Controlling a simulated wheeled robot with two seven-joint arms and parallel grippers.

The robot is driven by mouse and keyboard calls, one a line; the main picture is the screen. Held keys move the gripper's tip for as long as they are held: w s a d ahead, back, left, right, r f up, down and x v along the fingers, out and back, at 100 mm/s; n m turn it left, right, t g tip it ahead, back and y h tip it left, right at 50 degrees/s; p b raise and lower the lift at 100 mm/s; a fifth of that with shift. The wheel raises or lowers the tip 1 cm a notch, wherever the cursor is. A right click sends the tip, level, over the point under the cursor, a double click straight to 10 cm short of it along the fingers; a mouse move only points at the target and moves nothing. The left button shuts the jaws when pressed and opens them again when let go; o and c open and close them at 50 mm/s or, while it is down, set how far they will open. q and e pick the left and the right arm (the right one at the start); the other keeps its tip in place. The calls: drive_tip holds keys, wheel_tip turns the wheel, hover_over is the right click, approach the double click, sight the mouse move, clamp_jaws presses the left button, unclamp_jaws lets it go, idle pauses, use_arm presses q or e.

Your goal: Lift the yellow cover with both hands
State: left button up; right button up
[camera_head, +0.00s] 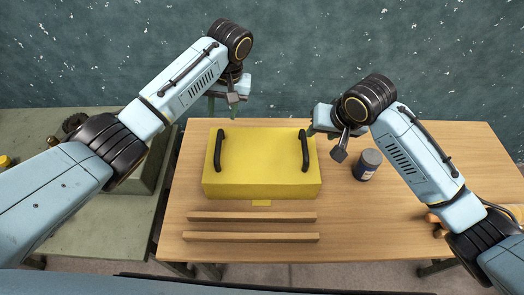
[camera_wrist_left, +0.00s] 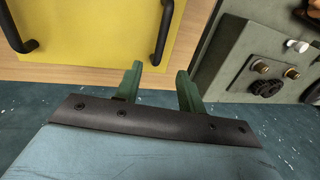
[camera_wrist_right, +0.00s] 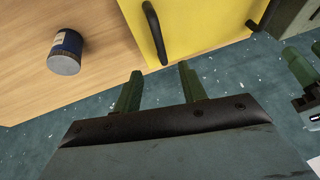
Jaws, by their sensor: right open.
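The yellow cover (camera_head: 260,155) is a box shape lying on the wooden table, with a black handle at its left end (camera_head: 218,152) and one at its right end (camera_head: 305,150). My left gripper (camera_head: 222,106) is above and beyond the cover's far left corner. In the left wrist view its green fingers (camera_wrist_left: 158,80) are apart and empty, with the left handle (camera_wrist_left: 163,30) ahead. My right gripper (camera_head: 314,128) is near the far right corner. In the right wrist view its fingers (camera_wrist_right: 160,75) are apart and empty, with the right handle (camera_wrist_right: 154,32) ahead.
A dark blue jar with a grey lid (camera_head: 367,164) stands right of the cover. Two wooden strips (camera_head: 252,217) lie in front of it. A green bench (camera_head: 90,225) with knobbed equipment is at left. Orange-brown items (camera_head: 432,218) are partly hidden by my right arm.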

sight(219, 139)
use_arm(q)
drive_tip(key=a+f, duration=0.1)
drive_tip(key=f, duration=0.8)
drive_tip(key=a+f, duration=0.1)
drive_tip(key=f, duration=0.3)
drive_tip(key=shift+a+f, duration=0.15)
drive_tip(key=shift+a, duration=0.2)
use_arm(e)
drive_tip(key=x, duration=1.3)
drive_tip(key=shift+w+a+f, duration=0.1)
drive_tip(key=shift+w+f, duration=0.05)
drive_tip(key=shift+f, duration=0.1)
use_arm(q)
clamp_jaws()
use_arm(e)
clamp_jaws()
use_arm(q)
drive_tip(key=shift+r, duration=0.2)
use_arm(e)
drive_tip(key=shift+w+r, duration=0.1)
drive_tip(key=shift+r, duration=0.15)
